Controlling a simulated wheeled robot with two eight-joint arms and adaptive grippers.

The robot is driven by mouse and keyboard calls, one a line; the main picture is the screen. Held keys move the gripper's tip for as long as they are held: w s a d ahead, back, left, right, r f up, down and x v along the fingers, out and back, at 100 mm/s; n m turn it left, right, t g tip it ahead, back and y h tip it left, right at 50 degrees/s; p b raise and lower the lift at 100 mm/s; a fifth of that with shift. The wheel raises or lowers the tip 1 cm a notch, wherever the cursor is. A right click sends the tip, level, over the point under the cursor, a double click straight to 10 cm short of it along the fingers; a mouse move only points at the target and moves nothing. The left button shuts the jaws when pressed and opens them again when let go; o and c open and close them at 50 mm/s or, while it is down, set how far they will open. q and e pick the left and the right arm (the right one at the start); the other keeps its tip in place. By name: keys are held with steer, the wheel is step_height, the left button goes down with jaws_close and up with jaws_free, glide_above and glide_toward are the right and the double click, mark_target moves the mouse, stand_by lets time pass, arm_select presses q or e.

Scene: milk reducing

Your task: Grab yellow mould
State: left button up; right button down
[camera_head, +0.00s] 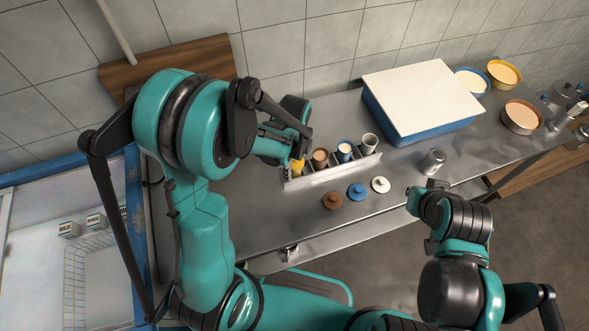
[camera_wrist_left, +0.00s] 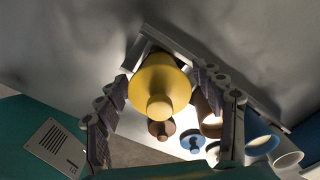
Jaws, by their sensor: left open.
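The yellow mould (camera_head: 298,168) stands at the left end of a light metal rack (camera_head: 331,173), partly hidden by my left gripper in the head view. In the left wrist view the yellow mould (camera_wrist_left: 160,82) shows whole from above, with a round knob on it. My left gripper (camera_head: 296,154) is open right above and around it. The two dark-padded fingers (camera_wrist_left: 168,108) stand on either side of the mould, with gaps visible. My right gripper (camera_head: 414,200) is low at the right, near the table's front edge; its fingers are too unclear to read.
A brown cup (camera_head: 320,158), a blue cup (camera_head: 345,151) and a grey cup (camera_head: 369,143) share the rack. Brown (camera_head: 332,200), blue (camera_head: 357,191) and white (camera_head: 380,184) lids lie in front. A metal can (camera_head: 433,161) and a white-lidded blue box (camera_head: 421,92) stand right.

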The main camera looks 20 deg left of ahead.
arm_select(q)
steer(key=shift+c, duration=0.4)
steer(key=c, duration=1.1)
steer(key=shift+r, duration=0.1)
